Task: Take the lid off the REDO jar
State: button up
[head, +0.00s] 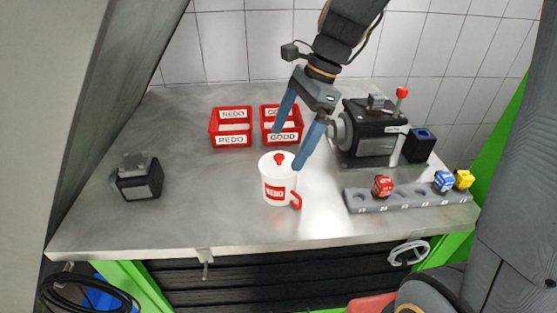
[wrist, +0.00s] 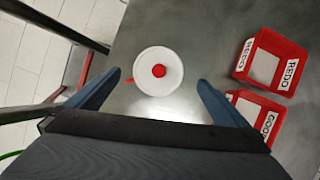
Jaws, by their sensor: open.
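The REDO jar (head: 277,190) is a white cup with a red handle and a red REDO label, standing upright on the metal bench. Its white lid (head: 270,164) with a red knob (head: 278,158) sits on top. In the wrist view the lid (wrist: 158,64) shows from above with its red knob (wrist: 158,71) in the middle. My gripper (head: 287,149) is open with blue fingers, above and around the back of the jar in the head view. In the wrist view the jar lies ahead, between the lines of the two open fingers (wrist: 154,90). The gripper holds nothing.
Two red bins labelled REDO (head: 230,140) and GOOD (head: 283,137) stand behind the jar. A pump (head: 374,135) stands at right, with a grey rack (head: 409,201) of coloured parts before it. A dark device (head: 138,178) sits at left.

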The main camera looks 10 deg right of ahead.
aim_at(281, 155)
jog(key=p+x, duration=0.1)
jog(key=x, duration=0.3)
jog(key=shift+s+f, duration=0.1)
jog(key=shift+s, duration=0.05)
jog(key=shift+c, duration=0.3)
jog(key=c, duration=0.8)
jog(key=shift+c, duration=0.2)
